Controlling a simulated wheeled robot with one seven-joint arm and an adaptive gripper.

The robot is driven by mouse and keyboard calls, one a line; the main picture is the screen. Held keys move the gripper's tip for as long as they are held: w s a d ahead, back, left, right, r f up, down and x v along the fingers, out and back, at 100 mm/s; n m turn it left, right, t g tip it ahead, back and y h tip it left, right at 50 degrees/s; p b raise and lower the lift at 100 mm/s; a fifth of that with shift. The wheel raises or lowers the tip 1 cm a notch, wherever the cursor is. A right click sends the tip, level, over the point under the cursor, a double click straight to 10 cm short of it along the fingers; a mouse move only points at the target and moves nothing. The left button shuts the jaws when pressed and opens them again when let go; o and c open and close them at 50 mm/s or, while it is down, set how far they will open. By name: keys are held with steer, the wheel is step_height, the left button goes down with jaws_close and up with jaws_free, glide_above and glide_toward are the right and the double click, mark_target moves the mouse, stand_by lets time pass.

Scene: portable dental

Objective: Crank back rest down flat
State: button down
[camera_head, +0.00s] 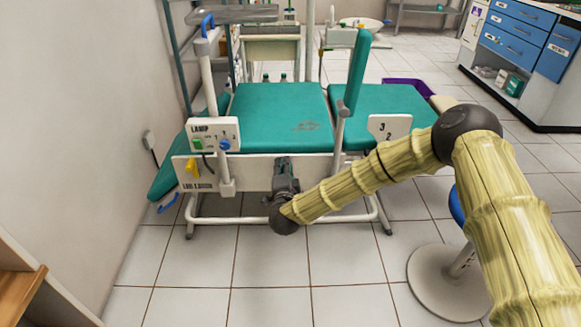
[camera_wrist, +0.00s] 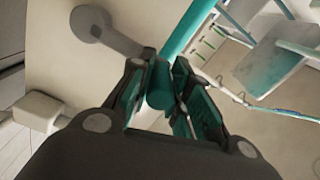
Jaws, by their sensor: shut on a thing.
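The portable dental chair has a teal middle section (camera_head: 275,105) lying flat, a right-hand section (camera_head: 375,110) that looks close to level, and a left section (camera_head: 178,165) sloping down to the left. I cannot tell for sure which one is the back rest. My gripper (camera_head: 284,168) is at the near side of the chair, against the pale side panel (camera_head: 247,172). In the wrist view my gripper (camera_wrist: 160,75) is shut on a teal cylindrical crank handle (camera_wrist: 159,88). A grey crank arm (camera_wrist: 118,38) runs from it to a round hub (camera_wrist: 90,22). In the head view my gripper hides the crank.
A lamp post with a white box (camera_head: 213,134) stands at the left. A round stool base (camera_head: 445,282) is at the lower right. Blue-drawered cabinets (camera_head: 515,45) stand far right.

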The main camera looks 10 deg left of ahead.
steer(key=shift+d, duration=0.15)
steer(key=c, duration=1.3)
jaws_free()
steer(key=shift+d, duration=0.1)
steer(key=shift+s, duration=0.5)
steer(key=v, duration=1.1)
